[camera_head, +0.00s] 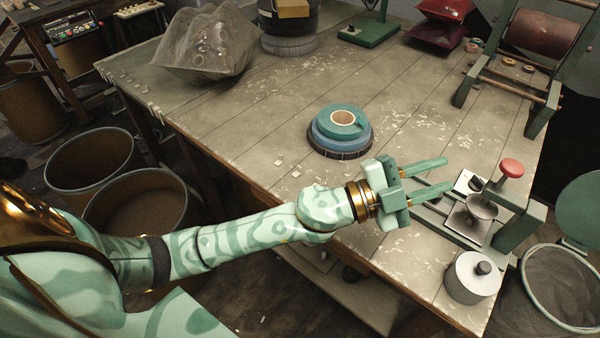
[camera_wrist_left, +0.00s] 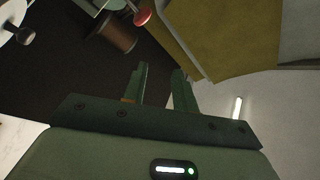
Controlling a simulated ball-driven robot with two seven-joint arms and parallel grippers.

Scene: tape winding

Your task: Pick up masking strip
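A teal tape roll (camera_head: 328,128) with a pale core lies on top of a wider blue roll (camera_head: 322,143) near the middle of the table in the head view. I cannot single out a loose masking strip; the teal roll is the clearest tape. My left gripper (camera_head: 449,174) is to the right of and nearer than the rolls, pointing right, beside the green press. Its fingers are parallel and apart, with nothing between them. The wrist view also shows the open fingers (camera_wrist_left: 160,70). My right gripper is not in view.
A green press with a red knob (camera_head: 512,168) stands right of my left gripper. A grey cylinder (camera_head: 472,279) is at the front right edge. A roller stand (camera_head: 545,35), a clear bag (camera_head: 203,45) and a green base (camera_head: 369,31) are farther back. The table's left middle is mostly free.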

